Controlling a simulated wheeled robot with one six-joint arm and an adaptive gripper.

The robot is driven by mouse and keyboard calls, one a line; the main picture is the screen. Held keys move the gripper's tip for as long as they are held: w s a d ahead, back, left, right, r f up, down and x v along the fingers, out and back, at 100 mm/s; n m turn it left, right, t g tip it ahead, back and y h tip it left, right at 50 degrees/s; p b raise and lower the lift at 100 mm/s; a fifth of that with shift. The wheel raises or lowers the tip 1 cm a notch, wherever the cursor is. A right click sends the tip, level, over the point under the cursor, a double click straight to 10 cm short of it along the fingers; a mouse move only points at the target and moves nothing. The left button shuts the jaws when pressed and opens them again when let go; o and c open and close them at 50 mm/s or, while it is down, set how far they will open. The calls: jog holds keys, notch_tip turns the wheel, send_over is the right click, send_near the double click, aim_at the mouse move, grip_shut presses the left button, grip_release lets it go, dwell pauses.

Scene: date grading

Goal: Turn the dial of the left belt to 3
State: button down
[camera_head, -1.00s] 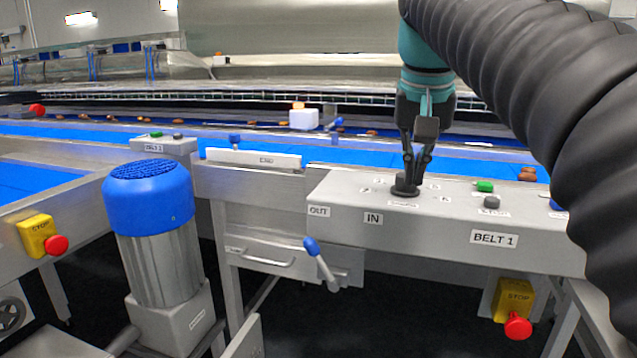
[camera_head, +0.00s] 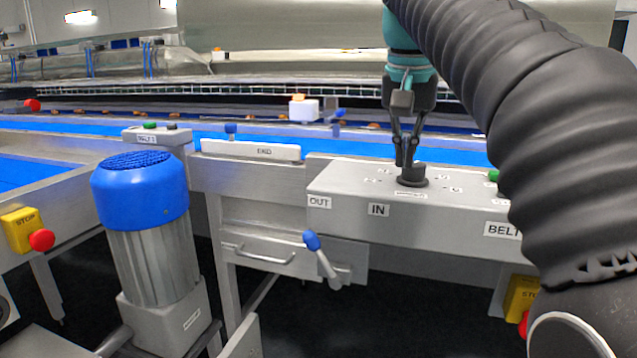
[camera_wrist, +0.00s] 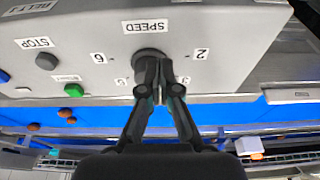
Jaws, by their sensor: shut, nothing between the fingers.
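The dark round dial (camera_head: 413,181) sits on top of the grey control box (camera_head: 345,185) labelled BELT in front. Numbers ring it. The wrist view shows the dial (camera_wrist: 150,54) upside down beside the SPEED label (camera_wrist: 145,27), with 6 and 2 readable; the digits nearest the fingers are partly hidden. My gripper (camera_head: 405,163) points down, its fingers together and empty, at the dial's left rear side in the head view. In the wrist view the fingertips (camera_wrist: 158,68) overlap the dial's edge; I cannot tell whether they touch. The dial's pointer setting is unclear.
A green button (camera_wrist: 74,90) and a STOP label are on the same box. A blue-capped motor (camera_head: 140,190), a blue-knobbed lever (camera_head: 312,241) and a yellow stop box (camera_head: 21,230) stand at left and front. Blue belts (camera_head: 350,146) with dates run behind.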

jog(key=shift+f+b, duration=0.35)
jog(key=shift+f, duration=0.4)
jog(key=shift+s+d+r+p, duration=0.1)
jog(key=shift+s+d+p, duration=0.1)
jog(key=shift+d+p, duration=0.35)
jog(key=shift+s+d+p, duration=0.15)
jog(key=shift+d+p, duration=0.25)
jog(key=shift+p, duration=0.2)
jog(key=shift+d+p, duration=0.5)
jog(key=shift+p, duration=0.05)
dwell(0.5)
jog(key=shift+s, duration=0.2)
jog(key=shift+s, duration=0.15)
jog(key=shift+w+p+v, duration=0.25)
jog(key=shift+p+v, duration=0.3)
jog(key=shift+v, duration=0.55)
jog(key=shift+d+r, duration=0.1)
jog(key=shift+r, duration=1.8)
